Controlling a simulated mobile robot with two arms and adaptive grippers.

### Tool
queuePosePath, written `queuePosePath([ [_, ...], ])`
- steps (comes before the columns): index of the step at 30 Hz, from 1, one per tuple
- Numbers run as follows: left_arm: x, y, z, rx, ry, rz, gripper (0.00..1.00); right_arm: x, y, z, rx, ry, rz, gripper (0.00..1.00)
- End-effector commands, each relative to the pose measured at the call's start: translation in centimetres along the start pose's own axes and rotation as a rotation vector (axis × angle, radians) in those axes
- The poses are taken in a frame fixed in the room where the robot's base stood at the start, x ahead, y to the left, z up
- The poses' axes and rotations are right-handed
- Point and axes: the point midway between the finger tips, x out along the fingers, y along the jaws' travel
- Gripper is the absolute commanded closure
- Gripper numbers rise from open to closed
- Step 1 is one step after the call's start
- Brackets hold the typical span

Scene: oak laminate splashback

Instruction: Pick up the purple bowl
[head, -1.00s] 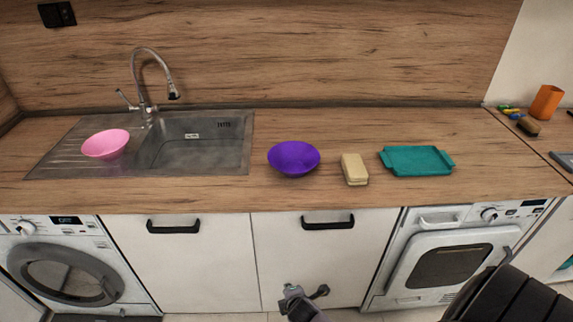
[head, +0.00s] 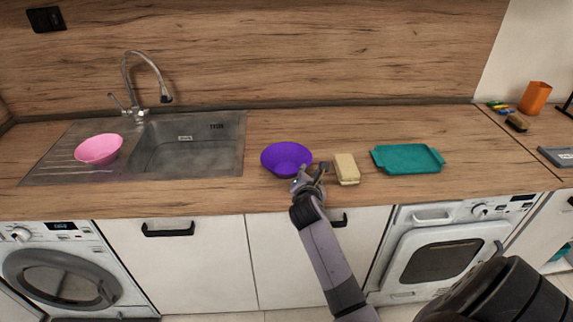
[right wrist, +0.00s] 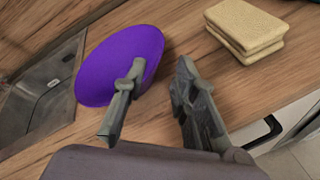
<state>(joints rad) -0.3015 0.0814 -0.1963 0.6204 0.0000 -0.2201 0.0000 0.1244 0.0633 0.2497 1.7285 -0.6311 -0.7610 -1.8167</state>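The purple bowl (head: 285,156) stands upright on the wooden worktop, just right of the sink. It also shows in the right wrist view (right wrist: 118,62), at the left. My right gripper (head: 309,180) is at the bowl's near right side. My left gripper is not in view.
A stack of beige sponges (head: 346,169) lies close to the right of the bowl. A teal tray (head: 408,159) is further right. A pink bowl (head: 99,149) sits on the drainer of the sink (head: 190,150). The worktop behind the purple bowl is clear.

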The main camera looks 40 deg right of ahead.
Motion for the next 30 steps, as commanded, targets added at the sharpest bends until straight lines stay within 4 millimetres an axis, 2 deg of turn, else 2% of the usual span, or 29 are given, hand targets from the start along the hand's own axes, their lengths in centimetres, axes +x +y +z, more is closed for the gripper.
queuePosePath([
  [3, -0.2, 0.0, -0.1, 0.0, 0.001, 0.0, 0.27, 1.7, 0.1, 0.0, 0.0, 0.001, -0.001, 0.74],
  [11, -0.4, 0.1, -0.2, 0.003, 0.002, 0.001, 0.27, 3.3, 0.2, -0.1, 0.002, 0.001, 0.001, 0.74],
  [21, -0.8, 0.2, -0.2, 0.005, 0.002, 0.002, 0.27, 7.4, 0.2, -0.3, 0.002, 0.002, 0.0, 0.74],
  [30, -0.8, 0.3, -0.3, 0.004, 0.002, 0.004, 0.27, 7.8, 0.2, -0.3, 0.0, 0.002, 0.001, 0.74],
])
